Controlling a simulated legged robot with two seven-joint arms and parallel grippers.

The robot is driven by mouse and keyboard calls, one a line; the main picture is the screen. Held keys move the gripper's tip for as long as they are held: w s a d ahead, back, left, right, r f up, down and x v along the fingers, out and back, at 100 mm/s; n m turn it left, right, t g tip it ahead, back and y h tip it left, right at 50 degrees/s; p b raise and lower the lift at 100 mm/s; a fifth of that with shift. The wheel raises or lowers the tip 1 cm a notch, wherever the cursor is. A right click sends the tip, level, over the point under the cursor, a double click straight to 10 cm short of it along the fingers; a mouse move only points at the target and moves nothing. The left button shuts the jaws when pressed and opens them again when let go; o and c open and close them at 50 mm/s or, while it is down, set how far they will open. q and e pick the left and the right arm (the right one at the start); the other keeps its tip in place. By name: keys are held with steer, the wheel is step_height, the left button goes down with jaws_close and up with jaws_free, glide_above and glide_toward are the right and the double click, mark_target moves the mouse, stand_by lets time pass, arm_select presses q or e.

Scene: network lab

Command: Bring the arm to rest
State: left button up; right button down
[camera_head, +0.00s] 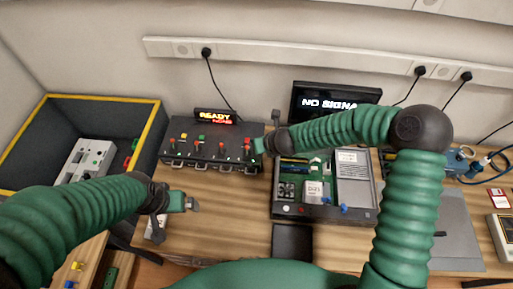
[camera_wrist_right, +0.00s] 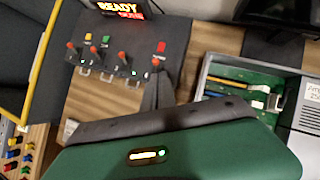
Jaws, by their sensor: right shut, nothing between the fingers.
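My right arm (camera_head: 403,205) reaches up and bends across to the left in the head view. Its gripper (camera_head: 262,146) is at the right end of the black switch panel (camera_head: 190,150). In the right wrist view the shut, empty fingers (camera_wrist_right: 158,88) point at the panel (camera_wrist_right: 115,92), below its rightmost red switch (camera_wrist_right: 159,50). I cannot tell whether they touch the panel. My left arm (camera_head: 85,212) comes in low from the left. Its gripper (camera_head: 190,203) is over the table in front of the panel; its finger opening is unclear.
The panel's display (camera_head: 214,117) reads "READY". An opened computer case (camera_head: 290,210) stands right of the panel, before a "NO SIGNAL" monitor (camera_head: 330,101). A dark, yellow-rimmed bin (camera_head: 100,97) is at left. Bare wooden table (camera_head: 225,225) shows between the left gripper and the case.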

arm_select(q)
steer(key=s+b+x, duration=0.1)
steer(key=b+x, duration=0.5)
steer(key=shift+s+f+b, duration=0.2)
steer(key=shift+s+b, duration=0.1)
steer(key=shift+s, duration=0.3)
arm_select(e)
steer(key=s+d+n+g+h, duration=0.1)
steer(key=s+d+n, duration=0.3)
steer(key=s+n, duration=0.4)
steer(key=s+d+r+n+g, duration=0.1)
steer(key=s+d+n, duration=0.4)
steer(key=n, duration=0.9)
steer(key=s+d+n+g+h, duration=0.1)
steer(key=s+d+n, duration=0.3)
steer(key=s+n, duration=0.7)
steer(key=shift+s+d+r+g+h, duration=0.2)
steer(key=shift+s+d+g+h, duration=0.1)
steer(key=shift+s+g, duration=0.2)
arm_select(q)
steer(key=shift+s, duration=0.15)
arm_select(e)
steer(key=shift+a, duration=0.1)
